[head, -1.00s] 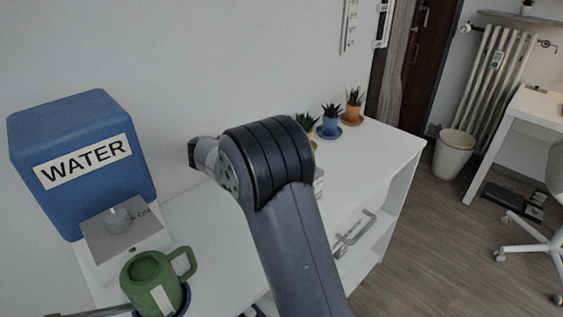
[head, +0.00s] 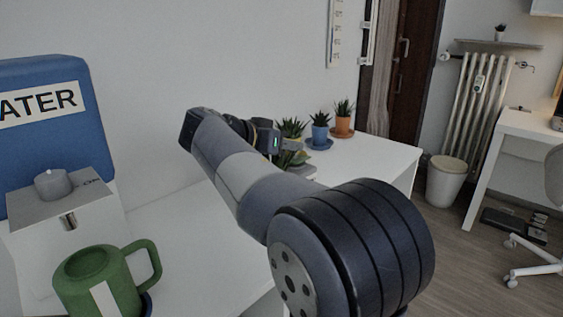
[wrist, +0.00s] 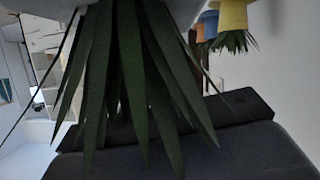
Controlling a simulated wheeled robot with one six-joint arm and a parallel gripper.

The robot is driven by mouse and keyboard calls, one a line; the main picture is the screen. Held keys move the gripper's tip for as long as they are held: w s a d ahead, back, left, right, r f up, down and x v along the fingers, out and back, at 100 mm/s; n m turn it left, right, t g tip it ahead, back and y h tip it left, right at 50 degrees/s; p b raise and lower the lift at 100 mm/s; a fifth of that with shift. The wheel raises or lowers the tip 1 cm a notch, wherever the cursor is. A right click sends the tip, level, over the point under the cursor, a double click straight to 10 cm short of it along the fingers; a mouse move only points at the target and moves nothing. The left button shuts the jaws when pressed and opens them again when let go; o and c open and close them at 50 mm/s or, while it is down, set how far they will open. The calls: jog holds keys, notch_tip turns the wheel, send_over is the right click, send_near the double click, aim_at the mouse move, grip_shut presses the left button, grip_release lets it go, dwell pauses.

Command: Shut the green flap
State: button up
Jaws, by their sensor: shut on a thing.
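I do not see a green flap in any view. My gripper (head: 288,143) is partly visible in the head view, at the plants on the white shelf desk, with its fingertips hard to make out. In the wrist view, which is upside down, long dark green leaves of a plant (wrist: 130,80) fill the middle, very close. The sensed grip is on something, and this plant is the only thing close by. Its pot is mostly cut off at the top edge, and the contact is hidden.
A blue water dispenser (head: 50,150) and a green mug (head: 95,282) stand at the left. Plants in blue (head: 320,134) and orange (head: 343,126) pots stand near the wall. The white desktop (head: 170,225) between is clear. A bin (head: 446,182) stands on the floor.

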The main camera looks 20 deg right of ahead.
jog(key=shift+s+d+f+m+t+y+b, duration=0.15)
jog(key=shift+s+f+m+t+y+b, duration=0.4)
jog(key=shift+b, duration=0.9)
jog(key=shift+w+r+m+h, duration=0.1)
jog(key=shift+r+m+h, duration=0.15)
jog(key=o, duration=1)
jog(key=shift+c, duration=0.2)
jog(key=p+v, duration=0.3)
jog(key=v, duration=0.7)
jog(key=shift+a, duration=0.3)
jog(key=shift+r, duration=0.15)
